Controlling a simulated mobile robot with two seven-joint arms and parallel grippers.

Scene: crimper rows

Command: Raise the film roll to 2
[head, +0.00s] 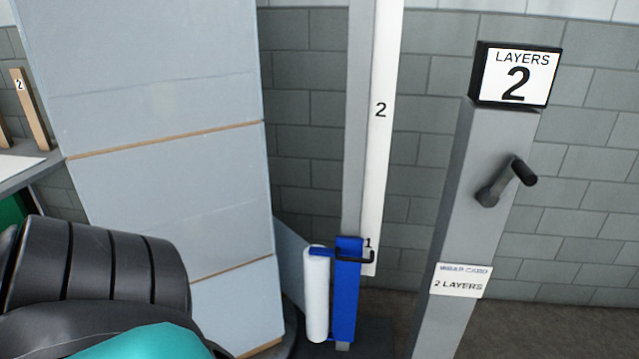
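The white film roll (316,294) stands upright on a blue carriage (346,290) low on a grey mast (361,120). A dark handle (357,256) sticks out from the carriage's top, level with the mark 1. A white scale strip (384,120) beside the mast bears a 1 near its bottom and a 2 (380,110) well above the carriage. A film sheet runs from the roll toward the wrapped stack. Part of my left arm shows at the lower left, but its gripper is out of view. My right gripper is not in view.
A tall pale wrapped stack (165,100) stands left of the mast. A grey post (470,190) at the right carries a "LAYERS 2" sign (516,77), a black crank (507,182) and a "2 LAYERS" card (460,281). A shelf edge is at the far left.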

